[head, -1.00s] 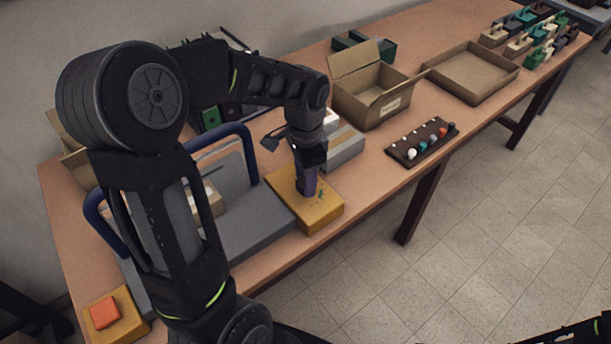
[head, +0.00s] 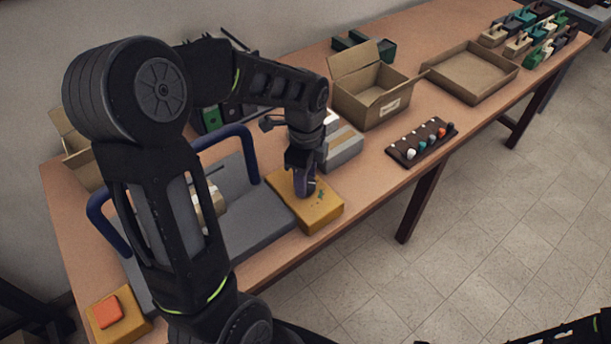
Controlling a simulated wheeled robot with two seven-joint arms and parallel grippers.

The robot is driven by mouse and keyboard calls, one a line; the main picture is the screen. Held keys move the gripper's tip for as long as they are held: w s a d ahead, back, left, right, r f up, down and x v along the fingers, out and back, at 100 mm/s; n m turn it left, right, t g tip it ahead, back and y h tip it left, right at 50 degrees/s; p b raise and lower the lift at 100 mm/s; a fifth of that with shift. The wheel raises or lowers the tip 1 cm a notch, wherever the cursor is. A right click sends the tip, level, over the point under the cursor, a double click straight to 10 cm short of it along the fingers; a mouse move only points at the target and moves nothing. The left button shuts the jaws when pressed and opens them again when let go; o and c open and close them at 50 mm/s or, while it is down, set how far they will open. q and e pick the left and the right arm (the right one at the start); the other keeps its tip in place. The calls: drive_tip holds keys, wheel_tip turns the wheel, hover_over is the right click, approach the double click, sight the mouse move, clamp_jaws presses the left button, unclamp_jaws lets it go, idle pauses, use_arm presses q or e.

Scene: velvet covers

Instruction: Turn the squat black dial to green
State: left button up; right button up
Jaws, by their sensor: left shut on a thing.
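A yellow box (head: 321,213) lies near the front edge of the table, with small green marks on its top. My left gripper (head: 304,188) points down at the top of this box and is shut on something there. The squat black dial is hidden by the fingers, so I cannot see its shape or which mark it points to. My right gripper is not in view; only a dark part of my arm shows at the lower right corner.
A grey machine with a blue hoop handle (head: 222,133) stands left of the yellow box. An orange button (head: 107,311) sits on another yellow box at the front left. A grey box (head: 344,146), an open carton (head: 372,103) and a dark knob board (head: 422,141) are to the right.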

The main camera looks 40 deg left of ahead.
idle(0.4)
use_arm(q)
drive_tip(key=o, duration=1.4)
wheel_tip(320, 180, up, 8)
drive_tip(key=shift+f, duration=0.1)
drive_tip(key=shift+d, duration=0.1)
